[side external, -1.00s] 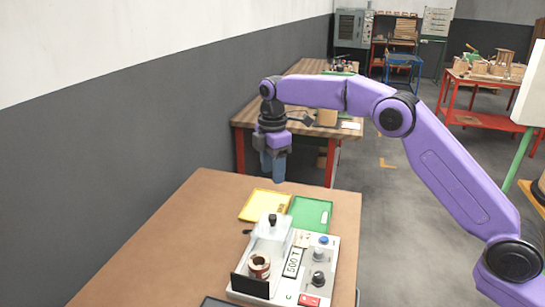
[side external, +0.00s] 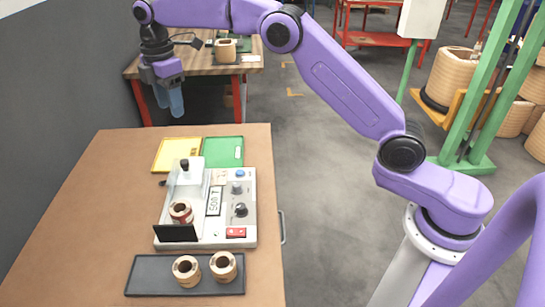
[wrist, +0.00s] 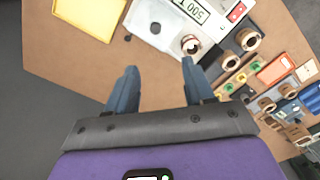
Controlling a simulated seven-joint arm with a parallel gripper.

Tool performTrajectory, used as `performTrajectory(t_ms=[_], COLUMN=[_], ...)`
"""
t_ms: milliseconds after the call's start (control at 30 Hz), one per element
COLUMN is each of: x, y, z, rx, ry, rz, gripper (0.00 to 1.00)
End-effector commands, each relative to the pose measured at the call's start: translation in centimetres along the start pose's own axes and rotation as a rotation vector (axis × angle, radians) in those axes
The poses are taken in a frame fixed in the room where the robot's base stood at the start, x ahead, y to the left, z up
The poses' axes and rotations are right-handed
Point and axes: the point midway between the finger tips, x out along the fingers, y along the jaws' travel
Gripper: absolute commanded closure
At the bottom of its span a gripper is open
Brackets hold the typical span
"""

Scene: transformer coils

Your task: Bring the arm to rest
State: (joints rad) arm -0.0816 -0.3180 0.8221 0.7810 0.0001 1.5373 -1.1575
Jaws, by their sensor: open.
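My gripper (side external: 170,105) hangs fingers-down above the far edge of the brown table, beyond the yellow tray. In the wrist view, the two blue fingers of my gripper (wrist: 159,68) stand apart with nothing between them. My purple arm reaches across from the right, its forearm high over the table. A white tester (side external: 208,232) with a display reading "500 T" sits on the table (side external: 85,215). A copper-brown coil (side external: 180,213) stands in the tester behind a dark panel. The coil also shows in the wrist view (wrist: 191,46).
A yellow tray (side external: 172,158) and a green tray (side external: 223,153) lie flat and look empty behind the tester. A black tray (side external: 150,275) in front holds two coils. A wooden bench (side external: 215,65) stands behind. The table's left side is clear.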

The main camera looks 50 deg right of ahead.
Motion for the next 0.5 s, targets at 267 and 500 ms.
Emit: performTrajectory(t_ms=[267,500], x=[-1.7,-2.1], y=[-6.9,-14.8], z=[-1.1,-0.3], rx=[0.082,0.169], ry=[0.004,0.011], rz=[0.005,0.01], gripper=[0.47,0.47])
